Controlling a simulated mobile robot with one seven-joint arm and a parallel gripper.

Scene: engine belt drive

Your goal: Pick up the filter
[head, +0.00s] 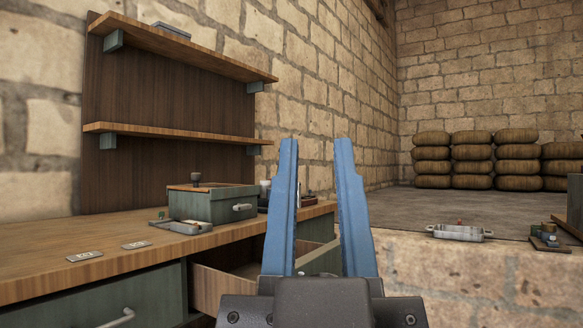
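My gripper (317,142) points up in the middle of the head view. Its two blue fingers stand apart with nothing between them, so it is open and empty. I cannot tell for sure which thing is the filter. A small dark round-topped piece (196,179) stands on a green box (212,204) on the wooden workbench (40,262). Small dark and pale items (264,190) stand right of that box, partly hidden by the left finger. My gripper appears in front of the bench's right end.
An open drawer (213,288) juts out under the bench. A small grey tray (184,227) and two label plates (85,256) lie on top. Wooden shelves (165,134) hang above.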

